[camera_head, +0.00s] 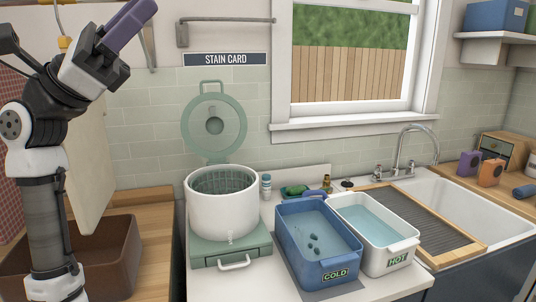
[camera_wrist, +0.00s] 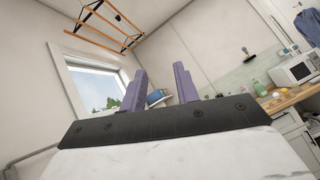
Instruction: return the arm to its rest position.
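My arm (camera_head: 45,180) stands raised at the left of the head view, bent at the elbow. My gripper (camera_head: 138,10) is at the upper left, tilted up to the right, high above the counter and clear of it. In the wrist view my gripper (camera_wrist: 160,70) shows two purple fingers standing apart with nothing between them. The wrist camera looks up towards the ceiling, a window and a far wall.
A white tub washer (camera_head: 222,215) with its green lid raised stands on the counter. A blue COLD basin (camera_head: 330,272) and a white HOT basin (camera_head: 400,262) hold water. A sink (camera_head: 480,210) is at right. A brown bin (camera_head: 110,255) sits behind my arm.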

